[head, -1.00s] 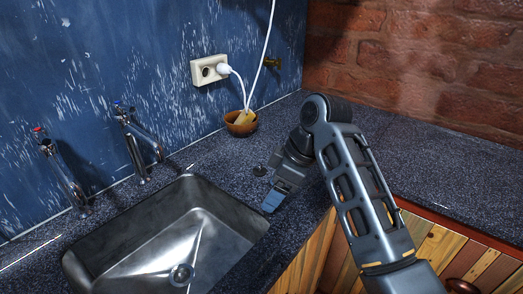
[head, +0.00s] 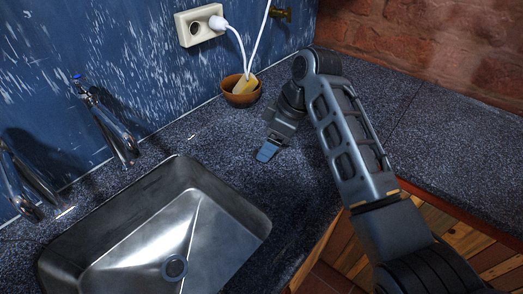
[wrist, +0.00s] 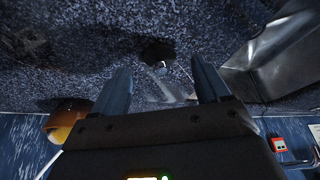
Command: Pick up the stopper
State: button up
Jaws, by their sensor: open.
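The stopper (wrist: 156,50) shows in the wrist view as a small dark round piece with a pale bit at its lower edge. It lies on the speckled dark countertop, ahead of and between my fingertips. My gripper (wrist: 160,66) is open, with one finger on each side and nothing held between them. I cannot tell how large the gap to the stopper is. In the head view my gripper (head: 267,151) points down close over the counter, right of the sink. The stopper cannot be made out there and seems hidden by my gripper.
A steel sink (head: 235,204) is set into the counter (head: 330,180) left of my gripper. An orange-brown bowl (head: 241,98) stands near the blue wall, under a socket (head: 200,25) with a plugged white cable. A tap (head: 108,125) stands behind the sink. The right counter is clear.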

jog(key=shift+x, duration=1.5)
jog(key=shift+r, duration=0.1)
jog(key=c, duration=1.1)
jog(key=shift+r, duration=0.1)
